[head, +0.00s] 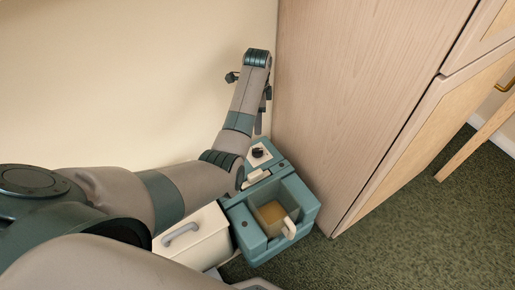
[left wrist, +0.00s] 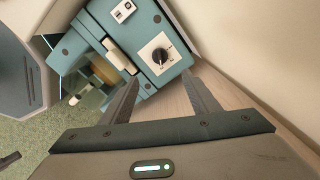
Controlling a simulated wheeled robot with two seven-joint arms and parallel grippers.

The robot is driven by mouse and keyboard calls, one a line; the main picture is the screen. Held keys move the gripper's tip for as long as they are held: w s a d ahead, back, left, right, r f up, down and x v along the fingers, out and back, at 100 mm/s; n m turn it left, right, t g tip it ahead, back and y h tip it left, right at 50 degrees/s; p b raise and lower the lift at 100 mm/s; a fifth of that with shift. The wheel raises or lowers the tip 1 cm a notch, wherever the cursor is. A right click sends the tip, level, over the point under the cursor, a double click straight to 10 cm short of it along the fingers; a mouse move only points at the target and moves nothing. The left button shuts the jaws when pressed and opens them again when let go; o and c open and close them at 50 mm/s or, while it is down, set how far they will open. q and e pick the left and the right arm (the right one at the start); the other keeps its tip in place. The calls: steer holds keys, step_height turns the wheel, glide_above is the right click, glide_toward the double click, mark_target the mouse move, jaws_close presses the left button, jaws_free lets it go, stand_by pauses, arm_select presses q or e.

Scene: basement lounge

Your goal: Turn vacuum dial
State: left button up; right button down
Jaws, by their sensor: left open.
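The vacuum is a teal box-shaped machine (head: 308,207) on the floor beside the cabinet. Its dial is a black knob (head: 257,153) on a white plate on the top face; it also shows in the left wrist view (left wrist: 160,56), with marks around it. My left gripper (left wrist: 161,79) is open and empty. In the left wrist view its two fingers point toward the dial, which lies beyond and between the tips, apart from them. In the head view the gripper (head: 259,128) hangs above the dial, partly hidden by my forearm. My right gripper is out of view.
A clear cup with brownish contents (head: 271,212) and a pale handle sits in the machine's recess. A white box with a grey handle (head: 192,240) adjoins it. A wooden cabinet (head: 345,90) stands close on the right, a wall (head: 130,70) behind. Green carpet (head: 425,205) is clear at right.

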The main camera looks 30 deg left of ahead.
arm_select(q)
steer(key=b, duration=0.3)
glide_above(257, 150)
step_height(257, 150, down, 11)
steer(key=shift+w+d+f, duration=0.1)
steer(key=shift+f, duration=0.1)
step_height(257, 150, down, 5)
steer(key=shift+f+b, duration=0.1)
steer(key=shift+b, duration=0.65)
steer(key=shift+f, duration=0.3)
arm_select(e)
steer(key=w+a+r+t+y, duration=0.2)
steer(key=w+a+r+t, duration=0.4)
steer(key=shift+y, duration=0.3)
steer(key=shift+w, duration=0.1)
arm_select(q)
steer(key=c, duration=1.1)
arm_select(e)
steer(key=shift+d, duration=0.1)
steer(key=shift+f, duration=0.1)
